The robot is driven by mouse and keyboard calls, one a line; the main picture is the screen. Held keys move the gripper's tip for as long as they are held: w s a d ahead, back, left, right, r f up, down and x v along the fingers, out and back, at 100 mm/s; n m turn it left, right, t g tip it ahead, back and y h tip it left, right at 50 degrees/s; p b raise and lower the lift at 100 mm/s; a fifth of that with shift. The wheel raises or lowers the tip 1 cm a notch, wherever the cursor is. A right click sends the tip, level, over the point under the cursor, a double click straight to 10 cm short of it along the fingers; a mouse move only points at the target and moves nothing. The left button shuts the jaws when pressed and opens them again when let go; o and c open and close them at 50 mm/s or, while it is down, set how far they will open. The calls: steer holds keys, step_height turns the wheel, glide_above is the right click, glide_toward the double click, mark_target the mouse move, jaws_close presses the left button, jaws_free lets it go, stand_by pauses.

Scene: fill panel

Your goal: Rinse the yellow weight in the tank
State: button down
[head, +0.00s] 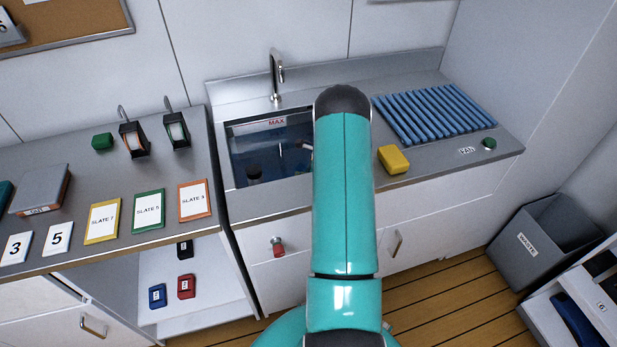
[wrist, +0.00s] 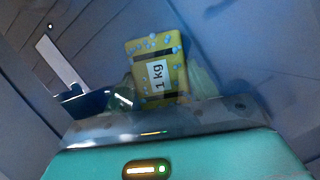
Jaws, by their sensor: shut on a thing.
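The yellow weight (wrist: 138,47), labelled 1 kg, is between the fingers of my gripper (wrist: 160,92) in the wrist view. The gripper is shut on it. Small pale bubbles or drops speckle the weight, and the surroundings look blue. In the head view the tank (head: 243,128), marked MAX, is set into the steel counter and holds dark bluish water. My teal arm reaches over its right part and hides the gripper and weight there. A small dark thing (head: 254,174) sits inside the tank at the left; I cannot tell what it is.
A tap (head: 276,78) stands behind the tank. A plain yellow block (head: 393,159) lies on the counter to its right, before a blue slatted rack (head: 432,112). Slates and small items crowd the left bench (head: 75,190). A grey bin (head: 543,240) stands at right.

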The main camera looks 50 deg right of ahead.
steer(key=shift+s+d, duration=0.3)
steer(key=shift+d, duration=0.25)
steer(key=shift+s+d, duration=0.25)
steer(key=shift+d, duration=0.3)
steer(key=shift+w+a, duration=0.3)
steer(key=shift+a, duration=0.25)
steer(key=shift+w+a, duration=0.3)
steer(key=shift+a, duration=0.2)
stand_by(0.4)
steer(key=shift+r, duration=0.1)
stand_by(0.8)
step_height(320, 180, up, 26)
stand_by(1.5)
steer(key=shift+s, duration=0.1)
stand_by(0.8)
